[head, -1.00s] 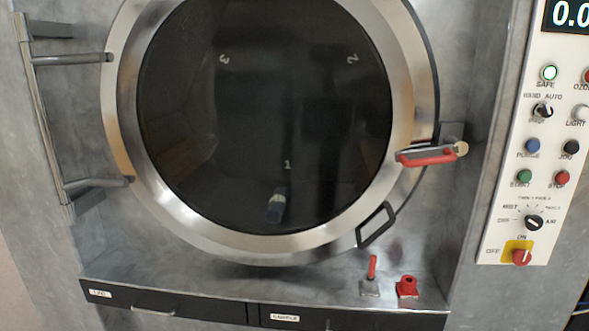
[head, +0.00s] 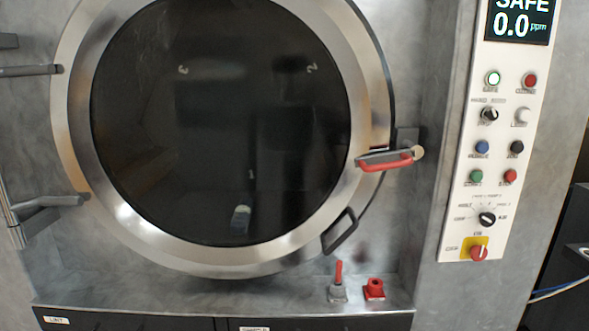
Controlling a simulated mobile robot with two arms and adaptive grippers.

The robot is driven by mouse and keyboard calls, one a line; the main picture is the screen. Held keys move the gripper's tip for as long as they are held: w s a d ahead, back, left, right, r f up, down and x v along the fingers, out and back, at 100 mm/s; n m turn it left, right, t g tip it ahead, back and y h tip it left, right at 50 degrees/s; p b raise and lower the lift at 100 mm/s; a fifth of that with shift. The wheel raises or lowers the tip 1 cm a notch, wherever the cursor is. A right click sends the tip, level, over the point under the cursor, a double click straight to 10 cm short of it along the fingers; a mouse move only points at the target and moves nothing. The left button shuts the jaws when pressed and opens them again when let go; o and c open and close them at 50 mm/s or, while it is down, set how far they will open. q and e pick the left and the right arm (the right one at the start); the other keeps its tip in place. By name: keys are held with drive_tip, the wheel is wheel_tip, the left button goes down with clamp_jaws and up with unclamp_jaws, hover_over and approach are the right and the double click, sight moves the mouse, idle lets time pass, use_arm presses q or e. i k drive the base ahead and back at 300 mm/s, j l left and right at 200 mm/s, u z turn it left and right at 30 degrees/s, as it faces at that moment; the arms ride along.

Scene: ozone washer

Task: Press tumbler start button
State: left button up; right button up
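The tumbler's control panel (head: 486,140) is a white strip at the right in the head view. The green start button (head: 476,176) sits low on its left side, beside the red stop button (head: 510,176). The blue purge button (head: 481,147) is just above the start button. The round tumbler door (head: 220,130) with dark glass is closed at the centre left. Neither of my grippers shows in the head view.
A red-handled latch (head: 386,161) sticks out at the door's right rim. A small red lever (head: 338,274) and a red fitting (head: 374,289) stand on the ledge below. The panel also has a display (head: 518,20) reading SAFE 0.0 and a red-yellow switch (head: 478,252).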

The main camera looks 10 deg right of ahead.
sight(476, 177)
drive_tip(key=z, duration=1.25)
